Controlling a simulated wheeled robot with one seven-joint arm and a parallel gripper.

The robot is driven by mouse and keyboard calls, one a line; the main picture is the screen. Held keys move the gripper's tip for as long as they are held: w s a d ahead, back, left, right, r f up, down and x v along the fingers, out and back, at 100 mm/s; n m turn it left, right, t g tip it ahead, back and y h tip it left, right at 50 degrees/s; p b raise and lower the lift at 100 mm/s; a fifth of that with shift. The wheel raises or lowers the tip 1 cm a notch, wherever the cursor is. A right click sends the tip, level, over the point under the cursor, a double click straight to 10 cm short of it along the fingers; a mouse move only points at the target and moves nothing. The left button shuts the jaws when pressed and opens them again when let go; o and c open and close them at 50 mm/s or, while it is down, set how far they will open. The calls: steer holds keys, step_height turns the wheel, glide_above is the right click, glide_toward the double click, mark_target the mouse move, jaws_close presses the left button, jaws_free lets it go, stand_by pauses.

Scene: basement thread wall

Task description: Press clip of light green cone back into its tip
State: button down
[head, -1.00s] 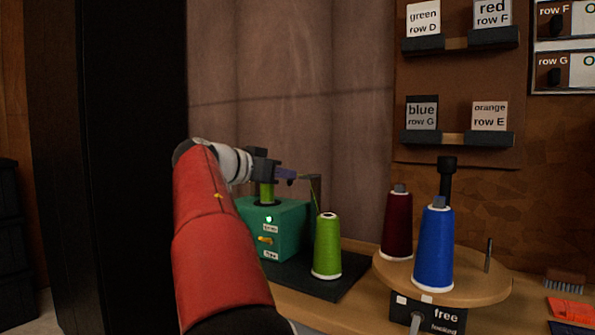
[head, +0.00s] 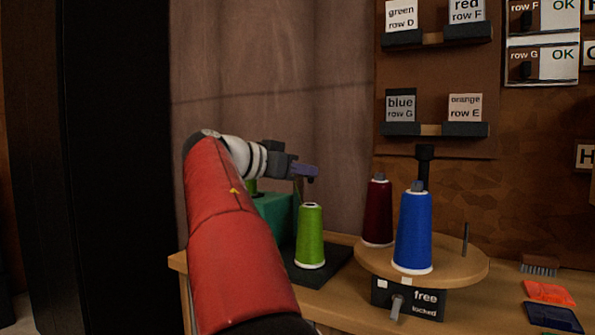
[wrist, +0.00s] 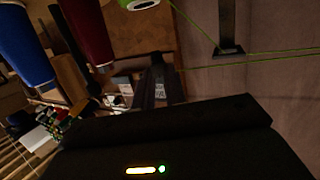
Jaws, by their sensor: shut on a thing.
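The light green cone (head: 310,238) stands upright on a dark mat (head: 325,268). Its tip shows a dark open hole with no clip in it. My gripper (head: 293,168) is shut on a small purple-blue clip (head: 308,172). In the head view the clip is apart from the tip and appears above it; I cannot judge the depth. In the wrist view a dark gripper part (wrist: 190,135) fills the bottom and hides the clip. One end of the light green cone (wrist: 140,4) shows at the top edge there.
A dark red cone (head: 377,215) and a blue cone (head: 413,235), both with grey clips in their tips, stand on a round wooden turntable (head: 470,268) at right. A green box (head: 272,212) stands behind my arm. Green thread (wrist: 250,56) crosses the wrist view.

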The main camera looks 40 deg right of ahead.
steer(key=shift+f+b, duration=1.4)
steer(key=shift+f, duration=0.6)
steer(key=shift+f+b, duration=0.75)
steer(key=shift+b, duration=0.1)
steer(key=shift+f+b, duration=0.25)
steer(key=shift+b, duration=0.25)
steer(key=c, duration=1.4)
jaws_free()
steer(key=shift+o, duration=0.2)
steer(key=shift+a, duration=0.15)
